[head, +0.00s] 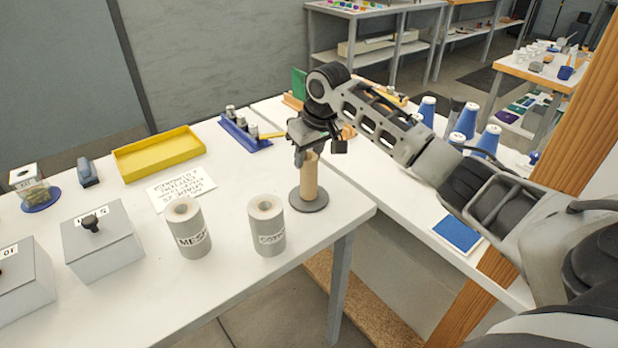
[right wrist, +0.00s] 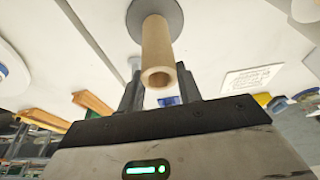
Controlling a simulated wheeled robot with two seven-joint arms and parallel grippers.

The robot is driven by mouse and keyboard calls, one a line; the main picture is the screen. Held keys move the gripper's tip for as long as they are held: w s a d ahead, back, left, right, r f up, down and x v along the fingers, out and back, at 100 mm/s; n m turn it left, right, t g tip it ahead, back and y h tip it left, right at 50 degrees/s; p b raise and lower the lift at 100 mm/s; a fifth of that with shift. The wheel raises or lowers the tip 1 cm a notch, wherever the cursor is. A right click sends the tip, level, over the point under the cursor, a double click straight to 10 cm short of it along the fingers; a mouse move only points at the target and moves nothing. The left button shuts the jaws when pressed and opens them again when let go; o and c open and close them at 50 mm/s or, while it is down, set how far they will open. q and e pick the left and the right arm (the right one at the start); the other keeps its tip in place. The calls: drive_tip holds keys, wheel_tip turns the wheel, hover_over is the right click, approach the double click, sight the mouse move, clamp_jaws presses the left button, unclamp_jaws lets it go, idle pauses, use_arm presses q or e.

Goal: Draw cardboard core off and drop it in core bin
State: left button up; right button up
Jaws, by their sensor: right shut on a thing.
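The tan cardboard core (head: 309,180) stands upright over a round dark grey base (head: 318,206) near the right corner of the white table. It also shows in the right wrist view (right wrist: 157,45), with its open end towards the camera and the grey disc (right wrist: 176,14) at its far end. My right gripper (head: 304,153) is at the top of the core from above, shut on it, one finger on each side. Two grey cylinders with holes in their tops stand nearby, one marked MESH (head: 187,228) and one with a partly readable label starting CO (head: 266,226). My left gripper is not in view.
A yellow tray (head: 158,155), a printed card (head: 181,187) and a grey box with a black knob (head: 103,243) are to the left. A blue rack (head: 246,136) stands behind. Blue cones (head: 487,141) are on the right table. The front middle table is clear.

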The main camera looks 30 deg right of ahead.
drive_tip(key=shift+r, duration=0.55)
wheel_tip(320, 180, up, 13)
drive_tip(key=shift+f, duration=0.2)
idle(2.6)
